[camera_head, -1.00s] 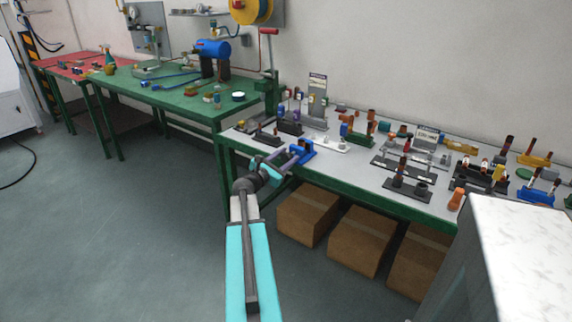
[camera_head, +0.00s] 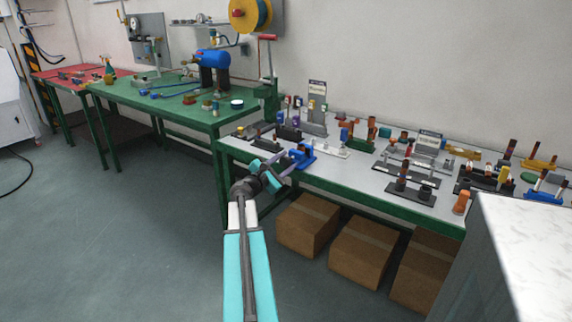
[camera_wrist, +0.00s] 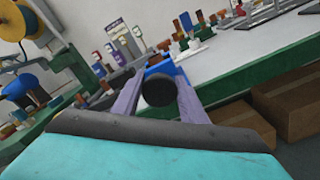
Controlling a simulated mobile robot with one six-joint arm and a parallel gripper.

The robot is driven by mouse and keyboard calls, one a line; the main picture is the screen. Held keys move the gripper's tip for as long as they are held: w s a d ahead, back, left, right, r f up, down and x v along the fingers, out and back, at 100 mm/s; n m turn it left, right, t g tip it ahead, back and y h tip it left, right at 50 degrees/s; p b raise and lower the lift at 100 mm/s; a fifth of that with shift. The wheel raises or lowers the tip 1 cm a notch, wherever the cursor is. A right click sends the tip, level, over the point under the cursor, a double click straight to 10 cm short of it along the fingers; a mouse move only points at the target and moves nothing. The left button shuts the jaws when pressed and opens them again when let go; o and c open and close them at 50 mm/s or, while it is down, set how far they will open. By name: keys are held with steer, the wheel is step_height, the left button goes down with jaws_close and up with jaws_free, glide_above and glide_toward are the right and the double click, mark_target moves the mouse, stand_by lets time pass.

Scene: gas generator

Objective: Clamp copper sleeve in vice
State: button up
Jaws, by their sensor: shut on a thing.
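My gripper (camera_head: 288,166) is at the front left edge of the grey-topped bench, right beside a blue fixture (camera_head: 303,157). In the wrist view its two purple fingers (camera_wrist: 156,84) are closed around a dark, round-ended piece (camera_wrist: 158,91). The blue fixture (camera_wrist: 166,68) is directly behind that piece; whether they touch I cannot tell. The held piece's far side is hidden, and I see no copper colour on it. Several copper-brown cylinders stand on the bench, among them an orange-brown one (camera_head: 462,201) at the front right. I cannot make out which thing is the vice.
The grey-topped bench (camera_head: 360,170) is crowded with small holders and fittings. A green table (camera_head: 170,100) with a large blue machine (camera_head: 213,58) stands to the left. Cardboard boxes (camera_head: 308,226) are under the bench. A pale cabinet (camera_head: 520,250) blocks the lower right. The left floor is clear.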

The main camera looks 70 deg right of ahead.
steer(key=o, duration=1)
steer(key=shift+o, duration=0.2)
steer(key=shift+a, duration=0.1)
steer(key=v, duration=1.3)
steer(key=shift+a, duration=0.3)
steer(key=shift+w, duration=0.15)
